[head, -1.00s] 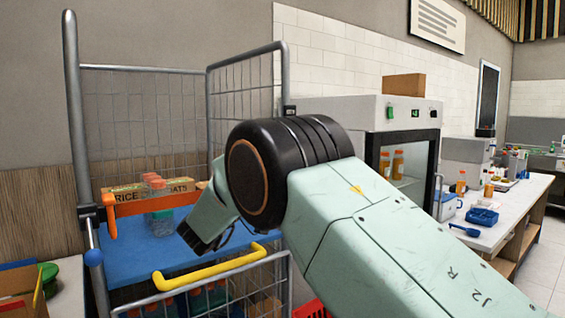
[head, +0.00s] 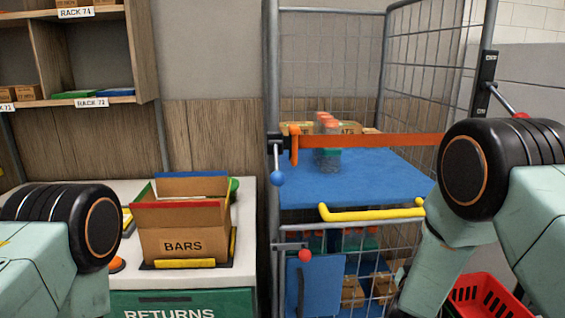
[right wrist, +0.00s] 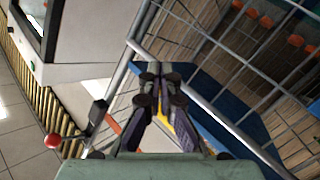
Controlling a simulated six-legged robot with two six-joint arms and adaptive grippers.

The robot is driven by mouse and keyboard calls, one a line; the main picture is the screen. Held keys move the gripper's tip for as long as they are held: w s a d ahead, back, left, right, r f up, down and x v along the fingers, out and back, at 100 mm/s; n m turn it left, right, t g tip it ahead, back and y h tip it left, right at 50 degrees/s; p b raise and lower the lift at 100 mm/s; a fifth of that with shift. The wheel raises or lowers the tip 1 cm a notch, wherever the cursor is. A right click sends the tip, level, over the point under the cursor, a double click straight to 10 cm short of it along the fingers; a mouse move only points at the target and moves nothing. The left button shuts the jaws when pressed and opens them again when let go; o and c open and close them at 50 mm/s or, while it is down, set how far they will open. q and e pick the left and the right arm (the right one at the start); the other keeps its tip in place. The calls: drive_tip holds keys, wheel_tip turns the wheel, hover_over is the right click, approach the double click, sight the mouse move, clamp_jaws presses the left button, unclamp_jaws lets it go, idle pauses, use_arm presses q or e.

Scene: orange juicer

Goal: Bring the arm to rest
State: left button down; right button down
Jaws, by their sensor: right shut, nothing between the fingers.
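My right gripper (right wrist: 158,82) shows in the right wrist view with its dark fingers together and nothing between them. A wire cage cart (right wrist: 215,118) lies beyond and beside the fingers there; I cannot tell how close it is. In the head view my right arm comes in from the right, bent at a black joint, with its lower link pointing down in front of the cart (head: 275,100); its fingers are not visible there. My left arm shows at the lower left, also with a black joint, and its gripper is out of the frame.
The cart holds a blue shelf (head: 350,178) with bottles (head: 325,140), an orange bar (head: 390,141) and a yellow handle (head: 370,214). A red basket (head: 480,298) is at lower right. An open BARS box (head: 180,225) stands on the white counter (head: 243,225) at left.

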drive_tip(key=s+a+f+n+g+y, duration=0.1)
drive_tip(key=s+a+f+g+y, duration=0.25)
drive_tip(key=s+f, duration=0.9)
drive_tip(key=s+a+f+g+y, duration=0.2)
drive_tip(key=s+f+g, duration=0.15)
drive_tip(key=s, duration=0.75)
drive_tip(key=s+a+f+g+y, duration=0.2)
drive_tip(key=s+a+f+g, duration=0.15)
drive_tip(key=s, duration=0.65)
drive_tip(key=s+a+f+g+y, duration=0.2)
drive_tip(key=s+f+g, duration=0.15)
drive_tip(key=s, duration=0.75)
wheel_tip(320, 180, down, 7)
drive_tip(key=w+b, duration=0.1)
drive_tip(key=b, duration=0.7)
drive_tip(key=shift+d+f+m, duration=0.2)
drive_tip(key=shift+d+m, duration=0.1)
drive_tip(key=shift+d, duration=0.05)
drive_tip(key=shift+h, duration=0.25)
